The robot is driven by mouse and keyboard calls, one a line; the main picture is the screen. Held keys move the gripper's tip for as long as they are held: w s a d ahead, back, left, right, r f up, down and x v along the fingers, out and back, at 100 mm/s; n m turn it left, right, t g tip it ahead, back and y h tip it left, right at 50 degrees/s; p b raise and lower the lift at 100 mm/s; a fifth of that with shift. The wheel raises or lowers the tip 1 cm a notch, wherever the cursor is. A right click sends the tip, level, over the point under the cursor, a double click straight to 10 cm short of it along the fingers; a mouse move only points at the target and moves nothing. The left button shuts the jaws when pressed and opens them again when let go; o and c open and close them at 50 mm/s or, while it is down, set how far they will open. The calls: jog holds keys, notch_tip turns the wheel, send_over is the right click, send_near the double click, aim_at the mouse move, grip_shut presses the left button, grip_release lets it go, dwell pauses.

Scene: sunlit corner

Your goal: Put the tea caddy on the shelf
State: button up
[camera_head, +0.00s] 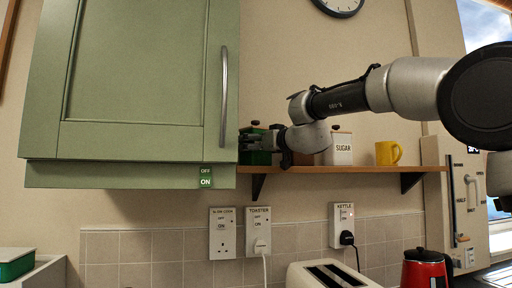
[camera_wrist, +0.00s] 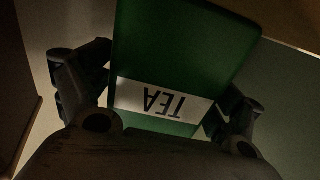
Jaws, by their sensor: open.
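The green tea caddy (camera_head: 262,157) with a dark lid and knob is at the left end of the wooden shelf (camera_head: 375,168), close to the green cabinet. It appears to stand on the shelf, though its base is partly hard to see. My gripper (camera_head: 252,142) is at the caddy from the right and covers part of it. In the wrist view the caddy (camera_wrist: 180,50) shows its white TEA label upside down. My open gripper (camera_wrist: 158,85) has one finger on each side of it. Whether the fingers touch it is unclear.
A white SUGAR canister (camera_head: 340,150) and a yellow mug (camera_head: 387,153) stand on the shelf to the right. The green cabinet (camera_head: 140,80) closely borders the shelf's left end. Below are wall sockets, a toaster (camera_head: 325,275) and a red kettle (camera_head: 424,270).

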jog(key=v, duration=1.2)
jog(key=s+d+f+m+g+h, duration=0.4)
jog(key=s+d+f+g+h, duration=0.1)
jog(key=s+d+f, duration=1)
jog(key=s+d+f+m+g+h, duration=0.3)
jog(key=s+d+f+h, duration=0.3)
jog(key=s+d+f, duration=1)
notch_tip(320, 180, down, 6)
jog(key=shift+d+r+m+g, duration=0.1)
jog(key=shift+d+m+g, duration=0.4)
jog(key=shift+g, duration=0.4)
jog(key=shift+s+d, duration=0.1)
